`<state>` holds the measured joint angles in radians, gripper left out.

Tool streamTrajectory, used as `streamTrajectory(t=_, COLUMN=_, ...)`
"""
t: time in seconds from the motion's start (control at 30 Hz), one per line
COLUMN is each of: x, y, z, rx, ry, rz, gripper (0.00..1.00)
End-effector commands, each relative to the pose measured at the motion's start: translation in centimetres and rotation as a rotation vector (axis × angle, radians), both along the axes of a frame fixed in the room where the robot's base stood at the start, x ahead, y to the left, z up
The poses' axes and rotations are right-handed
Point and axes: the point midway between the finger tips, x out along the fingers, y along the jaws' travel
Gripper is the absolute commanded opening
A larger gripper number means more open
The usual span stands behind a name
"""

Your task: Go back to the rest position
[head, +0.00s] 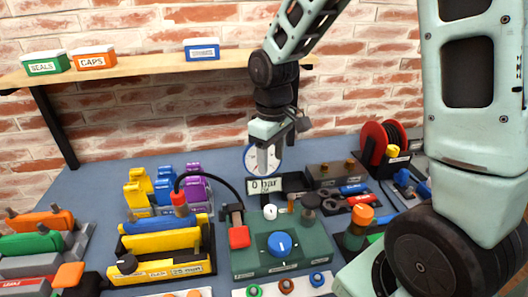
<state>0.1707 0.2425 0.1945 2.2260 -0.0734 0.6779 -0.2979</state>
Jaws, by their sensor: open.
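My gripper (268,157) hangs from my arm near the middle of the head view, fingers pointing down, above the back of the bench. It is open and nothing shows between its fingers. It overlaps a round white gauge (250,158) in the picture; whether it touches the gauge cannot be told. A small display reading "0 bar" (264,185) stands just below the fingertips in the picture. My arm covers much of the right side.
A green box with a blue knob (281,245) stands front middle on the blue-grey bench (105,185). A yellow and blue block (160,250) is to its left. A red reel (374,140) is at right. A wooden shelf (140,68) holds labelled boxes.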

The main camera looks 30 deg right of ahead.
Motion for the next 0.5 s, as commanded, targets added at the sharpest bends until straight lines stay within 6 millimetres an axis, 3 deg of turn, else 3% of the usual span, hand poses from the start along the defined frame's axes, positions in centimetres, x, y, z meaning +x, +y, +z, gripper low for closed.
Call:
streamTrajectory(t=0.27, x=-0.1, y=0.4, z=0.1, rx=0.001, ry=-0.001, rz=0.005, gripper=0.54)
streamTrajectory(t=0.37, x=-1.2, y=2.8, z=0.5, rx=0.008, ry=-0.003, rz=0.035, gripper=0.54)
streamTrajectory(t=0.5, x=-5.4, y=9.2, z=1.6, rx=0.029, ry=-0.010, rz=0.118, gripper=0.54)
